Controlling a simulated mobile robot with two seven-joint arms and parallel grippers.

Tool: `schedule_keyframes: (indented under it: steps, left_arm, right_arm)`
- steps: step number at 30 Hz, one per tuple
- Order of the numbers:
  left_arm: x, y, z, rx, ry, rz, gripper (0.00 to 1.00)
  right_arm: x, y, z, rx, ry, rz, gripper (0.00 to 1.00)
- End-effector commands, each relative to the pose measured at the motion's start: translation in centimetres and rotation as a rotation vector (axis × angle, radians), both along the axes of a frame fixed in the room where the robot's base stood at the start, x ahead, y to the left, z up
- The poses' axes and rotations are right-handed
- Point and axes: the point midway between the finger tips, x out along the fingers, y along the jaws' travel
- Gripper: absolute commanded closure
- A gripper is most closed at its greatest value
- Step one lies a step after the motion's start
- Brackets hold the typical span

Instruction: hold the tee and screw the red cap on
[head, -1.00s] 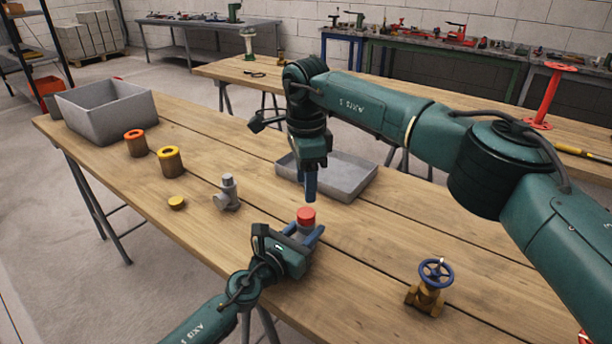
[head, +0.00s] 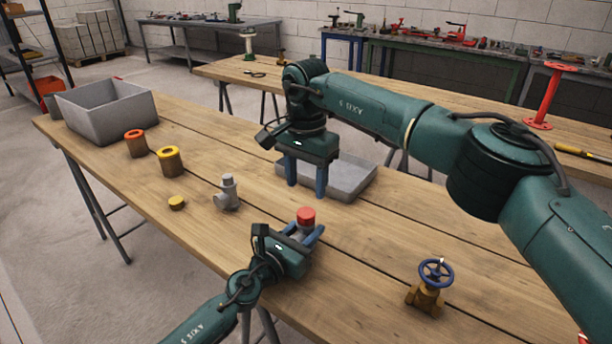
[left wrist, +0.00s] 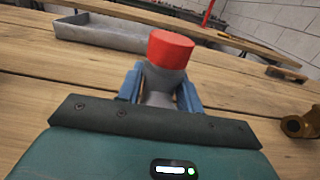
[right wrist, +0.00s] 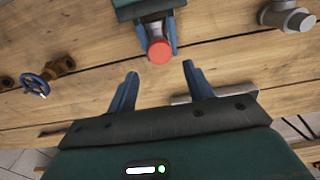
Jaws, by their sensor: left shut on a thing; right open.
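The red cap (head: 306,216) sits on top of the grey tee, which is upright between the blue fingers of my left gripper (head: 305,237). In the left wrist view the red cap (left wrist: 171,48) covers the top of the tee (left wrist: 158,88), and the left fingers are shut around the tee's body. I cannot tell how far the cap is threaded. My right gripper (head: 307,176) is open and empty, pointing down beyond the cap, near the grey tray. In the right wrist view its fingers (right wrist: 160,85) are apart, with the red cap (right wrist: 160,52) ahead of them.
A second grey tee (head: 227,194) and a yellow cap (head: 177,203) lie left of my left gripper. A shallow tray (head: 350,180) lies behind. A brass valve (head: 428,290) stands right.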

Motion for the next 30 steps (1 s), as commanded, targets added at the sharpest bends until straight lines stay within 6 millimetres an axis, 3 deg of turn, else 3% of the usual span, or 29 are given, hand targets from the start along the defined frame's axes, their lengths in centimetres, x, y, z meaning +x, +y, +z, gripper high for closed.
schedule_keyframes:
  steps: [9,15,26,30]
  left_arm:
    - [0.0,0.0,0.1,-0.001,-0.001,0.000,1.00]
    - [0.0,0.0,0.1,-0.001,-0.001,0.000,1.00]
    - [0.0,0.0,0.1,-0.001,-0.001,0.000,1.00]
    - [0.0,0.0,0.1,-0.001,-0.001,0.000,1.00]
  right_arm:
    - [-0.1,0.0,-4.9,0.000,0.004,-0.001,0.48]
    - [0.0,0.0,-6.9,-0.001,0.001,-0.002,0.48]
    - [0.0,0.0,-7.4,-0.001,0.001,-0.001,0.48]
    - [0.0,0.0,-7.4,-0.001,0.001,-0.002,0.58]
